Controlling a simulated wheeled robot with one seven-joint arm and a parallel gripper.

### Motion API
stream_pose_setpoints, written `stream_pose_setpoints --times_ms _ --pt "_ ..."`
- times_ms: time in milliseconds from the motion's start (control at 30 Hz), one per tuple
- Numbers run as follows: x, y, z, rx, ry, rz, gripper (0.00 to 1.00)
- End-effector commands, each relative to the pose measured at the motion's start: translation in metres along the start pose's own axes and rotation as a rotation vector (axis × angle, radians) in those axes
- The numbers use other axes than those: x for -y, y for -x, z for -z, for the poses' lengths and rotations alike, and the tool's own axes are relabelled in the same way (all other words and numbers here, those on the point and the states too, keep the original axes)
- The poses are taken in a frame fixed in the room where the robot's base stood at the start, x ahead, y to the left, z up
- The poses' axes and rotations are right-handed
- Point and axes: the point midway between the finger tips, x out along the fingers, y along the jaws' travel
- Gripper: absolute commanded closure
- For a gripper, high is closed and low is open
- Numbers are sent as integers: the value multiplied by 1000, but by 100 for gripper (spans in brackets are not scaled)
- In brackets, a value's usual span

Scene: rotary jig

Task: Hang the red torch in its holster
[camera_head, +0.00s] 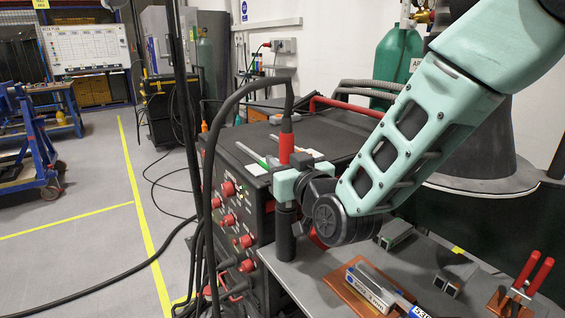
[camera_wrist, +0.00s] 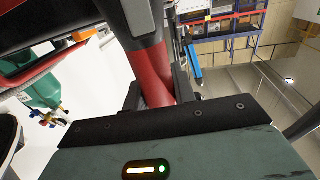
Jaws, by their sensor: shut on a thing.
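The red torch (camera_head: 286,145) is upright in the head view, with a dark cap on top and a black cable looping up and left. It also shows in the wrist view (camera_wrist: 152,76), between the two fingers. My gripper (camera_head: 287,182) is shut on it; the fingers also show in the wrist view (camera_wrist: 157,97). A dark upright tube (camera_head: 285,232), which looks like the holster, stands at the left edge of the grey table, directly below my gripper. My gripper hides the torch's lower end, so I cannot tell whether it is inside the tube.
A black machine (camera_head: 240,205) with red knobs stands behind and left of the table. A green cylinder (camera_head: 398,62) stands at the back.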

Motion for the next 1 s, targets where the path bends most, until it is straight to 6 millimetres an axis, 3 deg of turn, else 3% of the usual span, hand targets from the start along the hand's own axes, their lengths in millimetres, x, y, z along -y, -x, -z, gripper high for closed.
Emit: stream_pose_setpoints --times_ms 200,233,300,667,833,1000 --pt "0 0 -2 -3 0 0 96" --pt "0 0 -1 -3 0 0 68" --pt "0 0 -1 -3 0 0 49" --pt "0 4 -3 1 0 0 48" --pt "0 26 -4 1 0 1 48" --pt "0 66 -4 -1 1 1 48"
